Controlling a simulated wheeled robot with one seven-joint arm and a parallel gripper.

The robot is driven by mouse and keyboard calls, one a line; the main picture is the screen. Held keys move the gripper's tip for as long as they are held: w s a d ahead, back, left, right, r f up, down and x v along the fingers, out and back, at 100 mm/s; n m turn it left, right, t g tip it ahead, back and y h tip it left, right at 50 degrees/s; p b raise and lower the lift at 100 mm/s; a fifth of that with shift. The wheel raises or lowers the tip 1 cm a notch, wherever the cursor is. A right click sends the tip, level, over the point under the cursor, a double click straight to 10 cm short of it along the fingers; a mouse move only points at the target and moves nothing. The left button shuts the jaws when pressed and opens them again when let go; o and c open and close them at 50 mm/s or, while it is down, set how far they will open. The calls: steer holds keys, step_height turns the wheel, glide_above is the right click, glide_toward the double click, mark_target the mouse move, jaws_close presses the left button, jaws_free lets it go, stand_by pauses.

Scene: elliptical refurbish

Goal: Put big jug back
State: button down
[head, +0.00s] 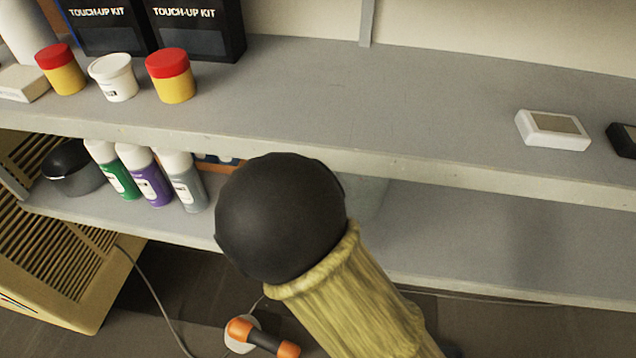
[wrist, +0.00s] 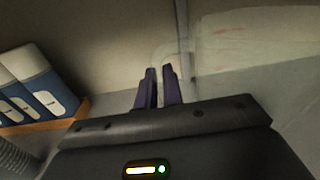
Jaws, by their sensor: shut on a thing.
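The big jug (wrist: 240,60) is clear and see-through, and fills the right of the wrist view. Its pale handle (wrist: 172,48) rises at the fingers of my gripper (wrist: 160,73). My gripper is shut on the jug by this handle. In the head view, a faint clear patch (head: 372,196) beside my arm at the lower shelf (head: 470,235) seems to be part of the jug. My arm hides my gripper and most of the jug there. I cannot tell whether the jug's base touches the shelf.
Green, purple and grey bottles (head: 150,178) stand left of my arm on the lower shelf. Blue-and-white containers in an orange holder (wrist: 40,90) are left of my gripper. Jars (head: 170,78) and a white box (head: 552,130) sit on the upper shelf (head: 400,90). The lower shelf's right is clear.

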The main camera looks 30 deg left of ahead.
steer(key=shift+w+f, duration=0.2)
steer(key=shift+f, duration=1.75)
steer(key=shift+f+b, duration=0.2)
steer(key=shift+b, duration=0.15)
steer(key=c, duration=1.5)
jaws_free()
steer(key=shift+c, duration=0.2)
steer(key=shift+r, duration=0.1)
steer(key=shift+r, duration=0.2)
steer(key=v, duration=1.2)
